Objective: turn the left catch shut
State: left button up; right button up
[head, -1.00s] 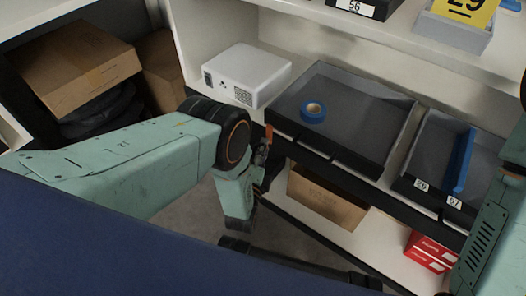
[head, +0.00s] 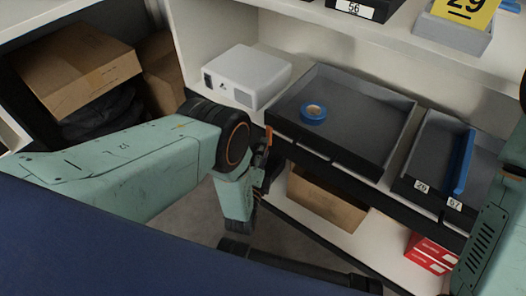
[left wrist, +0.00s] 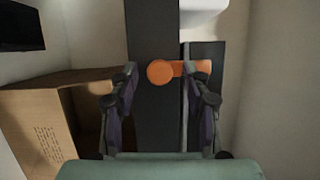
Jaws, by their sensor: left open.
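The left catch is an orange piece with a round knob and a short arm pointing right. In the left wrist view the catch (left wrist: 161,72) lies about level across a dark upright panel. A bit of orange on the black front edge of the shelf also shows in the head view (head: 268,139). My left gripper (left wrist: 160,90) is open, with one finger on each side of the catch's round end. I cannot tell whether a finger touches it. In the head view the left gripper (head: 262,172) is small and partly hidden by its own wrist. My right gripper is out of view.
A grey tray (head: 345,155) holding blue tape (head: 313,113) sits beside a white box (head: 246,74). Another tray with a blue divider (head: 462,165) is on the right. A cardboard box (head: 325,200) and red boxes (head: 430,252) are below. A carton (left wrist: 45,125) stands left of the gripper.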

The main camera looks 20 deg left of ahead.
pick_arm(q)
jog(key=s, duration=0.7)
jog(key=shift+s+d, duration=0.2)
jog(key=shift+s, duration=0.05)
jog(key=s+a+n+g+p, duration=0.5)
jog(key=s+a+n+g, duration=0.2)
jog(key=s+n+g, duration=0.25)
jog(key=s+r+n+g+p, duration=0.1)
jog(key=s+r+n+g, duration=0.1)
jog(key=s, duration=0.4)
jog(key=s+r+n+g+p, duration=0.1)
jog(key=s+r+n+g, duration=0.2)
jog(key=s, duration=0.4)
jog(key=s+r+n+g+h+p, duration=0.1)
jog(key=s+r+n+g, duration=0.2)
jog(key=s, duration=0.4)
jog(key=shift+a+r+p, duration=0.2)
jog(key=shift+r+p, duration=0.1)
jog(key=shift+r, duration=0.2)
jog(key=shift+s+n+g, duration=0.15)
jog(key=shift+n+g, duration=0.1)
